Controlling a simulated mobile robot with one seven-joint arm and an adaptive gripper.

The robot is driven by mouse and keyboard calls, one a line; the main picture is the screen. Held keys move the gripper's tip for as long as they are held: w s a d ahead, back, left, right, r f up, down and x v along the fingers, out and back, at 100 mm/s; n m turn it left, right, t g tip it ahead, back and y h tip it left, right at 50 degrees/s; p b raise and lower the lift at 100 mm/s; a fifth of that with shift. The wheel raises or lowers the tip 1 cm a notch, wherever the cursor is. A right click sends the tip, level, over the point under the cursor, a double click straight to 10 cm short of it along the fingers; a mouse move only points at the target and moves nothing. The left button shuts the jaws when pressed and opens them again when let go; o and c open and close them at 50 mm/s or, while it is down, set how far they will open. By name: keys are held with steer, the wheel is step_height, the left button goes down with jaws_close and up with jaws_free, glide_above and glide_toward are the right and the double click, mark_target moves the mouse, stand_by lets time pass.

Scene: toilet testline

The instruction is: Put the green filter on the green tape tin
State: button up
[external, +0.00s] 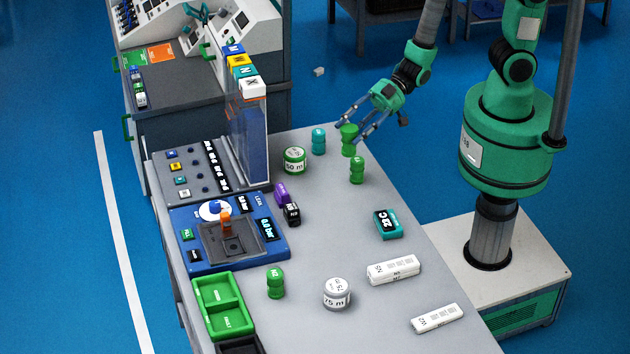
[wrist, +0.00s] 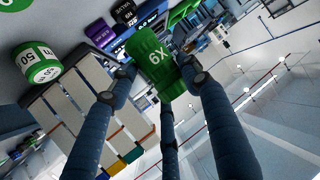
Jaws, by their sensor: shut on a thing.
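My gripper (external: 350,134) is at the far right part of the grey table, with its fingers shut around a green filter (external: 348,141). In the wrist view the filter (wrist: 154,64) sits between the fingers, with "6X" on its side. The external view does not show clearly whether it is clear of the tabletop. The green tape tin (external: 294,161), marked "50 m", stands on the table to the left of my gripper. Its white-and-green side shows at the left of the wrist view (wrist: 40,64). Its top is free. The filter and the tin are apart.
A teal piece (external: 319,141) stands between tin and gripper; another green piece (external: 357,170) stands just in front of the gripper. Purple and black blocks (external: 287,204) lie nearer. A tall clear-sided unit (external: 250,135) rises left of the tin. The table's middle is mostly clear.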

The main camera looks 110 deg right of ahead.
steer(key=s+d+m+h, duration=0.1)
steer(key=s+d, duration=0.2)
steer(key=d, duration=0.5)
steer(key=s+d+m+h, duration=0.1)
steer(key=s+d, duration=0.2)
steer(key=d, duration=0.4)
steer(key=shift+t, duration=0.4)
steer(key=f, duration=0.5)
steer(key=shift+w+d, duration=0.1)
steer(key=shift+d, duration=0.15)
steer(key=shift+w+f, duration=0.1)
steer(key=shift+w, duration=0.05)
steer(key=b, duration=0.2)
glide_above(298, 150)
steer(key=shift+w+a+f, duration=0.1)
steer(key=shift+f, duration=0.6)
steer(key=shift+f, duration=0.1)
steer(key=shift+f+b, duration=0.4)
steer(key=shift+f, duration=1.25)
